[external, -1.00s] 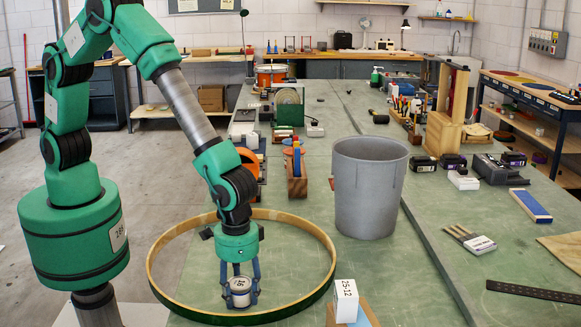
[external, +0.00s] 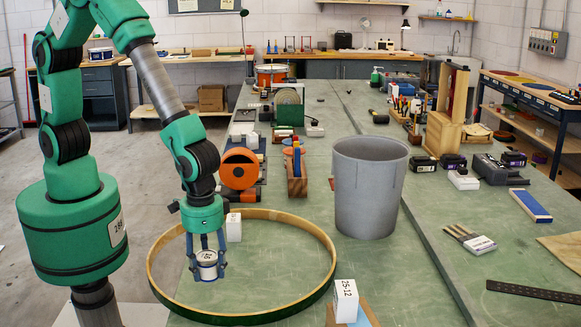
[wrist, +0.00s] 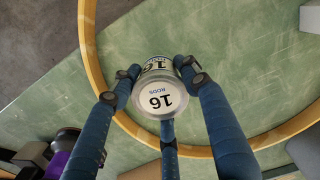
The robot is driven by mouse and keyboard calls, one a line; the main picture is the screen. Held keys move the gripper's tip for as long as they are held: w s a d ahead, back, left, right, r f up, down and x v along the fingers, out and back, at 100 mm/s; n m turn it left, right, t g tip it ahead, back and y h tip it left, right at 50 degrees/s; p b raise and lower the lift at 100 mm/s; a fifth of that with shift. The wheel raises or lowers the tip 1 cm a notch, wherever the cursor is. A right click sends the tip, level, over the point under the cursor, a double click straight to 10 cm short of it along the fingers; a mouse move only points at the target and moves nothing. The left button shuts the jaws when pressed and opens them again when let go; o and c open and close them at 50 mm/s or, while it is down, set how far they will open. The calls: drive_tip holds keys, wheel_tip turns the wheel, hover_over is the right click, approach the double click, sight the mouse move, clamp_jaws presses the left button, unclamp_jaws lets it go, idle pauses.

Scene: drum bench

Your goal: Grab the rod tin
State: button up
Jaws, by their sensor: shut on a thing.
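The rod tin (external: 207,262) is a small round tin with a white label. In the wrist view the tin (wrist: 160,97) reads "16" and "RODS". My gripper (external: 206,264) has its blue fingers closed around the tin's sides, and the wrist view shows the gripper (wrist: 160,90) with fingers touching it. The tin is held over the left part of the wooden hoop's inside. It seems raised above the bench, though the height is hard to tell.
The large wooden hoop (external: 329,250) lies around the area below the tin. A white block (external: 233,227) stands near its back rim. A grey bin (external: 368,190) stands to the right. A box marked 25-12 (external: 345,301) is at the front.

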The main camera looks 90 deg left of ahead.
drive_tip(key=shift+s+a+r+p, duration=0.1)
drive_tip(key=shift+s+a, duration=0.45)
drive_tip(key=shift+s, duration=0.35)
drive_tip(key=shift+s+a+r+p, duration=0.1)
drive_tip(key=shift+s+a, duration=0.5)
drive_tip(key=shift+s, duration=0.3)
drive_tip(key=shift+s+a+r+p, duration=0.1)
drive_tip(key=shift+s+a, duration=0.45)
drive_tip(key=shift+s, duration=0.35)
